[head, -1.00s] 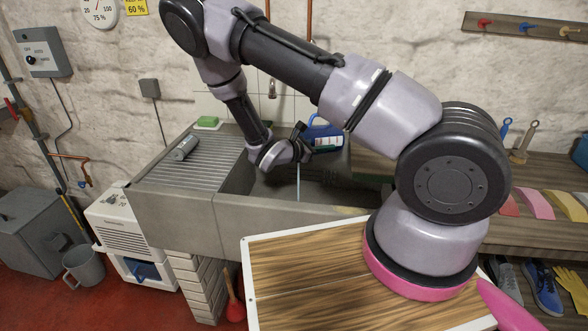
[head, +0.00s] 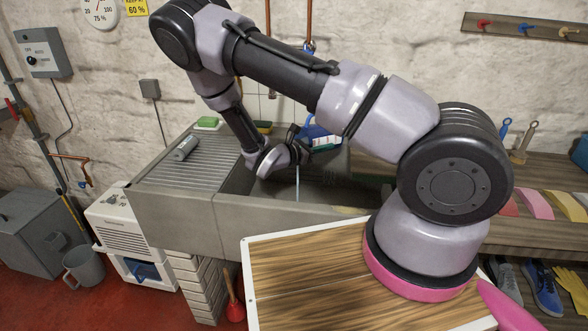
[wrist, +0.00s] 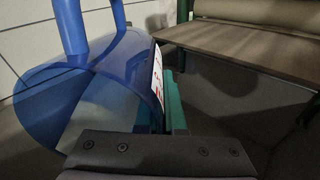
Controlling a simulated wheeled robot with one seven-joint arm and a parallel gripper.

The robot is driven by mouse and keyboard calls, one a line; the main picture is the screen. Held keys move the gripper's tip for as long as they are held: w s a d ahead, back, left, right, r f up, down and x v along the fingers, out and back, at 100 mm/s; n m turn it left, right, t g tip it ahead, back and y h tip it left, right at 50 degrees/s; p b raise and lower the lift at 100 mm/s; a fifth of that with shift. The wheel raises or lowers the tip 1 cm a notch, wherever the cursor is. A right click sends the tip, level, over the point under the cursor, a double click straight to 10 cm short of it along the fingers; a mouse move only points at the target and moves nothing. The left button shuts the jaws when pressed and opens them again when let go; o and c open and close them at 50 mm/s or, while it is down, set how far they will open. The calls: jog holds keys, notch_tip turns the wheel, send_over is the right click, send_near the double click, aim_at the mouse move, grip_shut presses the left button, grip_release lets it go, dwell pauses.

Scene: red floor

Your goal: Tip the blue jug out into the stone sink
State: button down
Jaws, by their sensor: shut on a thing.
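The blue jug (head: 316,134) is over the stone sink (head: 225,222), tilted rather than upright. It carries a white label on one side. In the wrist view the jug (wrist: 110,75) fills the left half, with its see-through blue body and handle at the top. My gripper (head: 303,150) is shut on the jug; teal finger parts (wrist: 172,105) show against the label side. A thin pale vertical streak (head: 298,178) shows below the gripper, down into the basin, and looks like a stream of liquid. My wrist hides part of the jug and basin.
The ribbed drainboard (head: 195,165) at the left holds a grey cylinder (head: 186,148). A green sponge (head: 207,122) and a yellow-topped sponge (head: 262,127) lie at the back. A wooden bench (head: 540,165) stands to the right.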

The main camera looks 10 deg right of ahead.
aim_at(338, 143)
jog(key=shift+a+r+n+h, duration=0.15)
jog(key=shift+n+h, duration=0.15)
jog(key=shift+s+a+r+t+h+b, duration=0.15)
jog(key=shift+a+r+t+h+b, duration=0.25)
jog(key=shift+r+h, duration=0.5)
dwell(0.5)
jog(key=d+f+y, duration=0.1)
jog(key=w+d+f+g+y, duration=0.1)
jog(key=y, duration=0.1)
jog(key=d+f+y, duration=0.1)
jog(key=shift+w+d+f+g+y, duration=0.1)
jog(key=shift+w+f+g+y, duration=0.1)
jog(key=shift+f+g+y, duration=0.1)
notch_tip(338, 143, down, 7)
jog(key=d+g+y, duration=0.2)
jog(key=g+y, duration=0.2)
jog(key=y, duration=0.5)
jog(key=shift+w+d+r+g+y, duration=0.25)
jog(key=shift+r+y, duration=0.4)
jog(key=shift+r, duration=0.2)
jog(key=shift+w+d+r+g+y, duration=0.2)
jog(key=shift+d+r+y, duration=0.05)
jog(key=shift+r+y, duration=0.5)
jog(key=shift+w+d+r+g+y, duration=0.25)
jog(key=shift+r+y, duration=0.35)
jog(key=shift+r, duration=0.3)
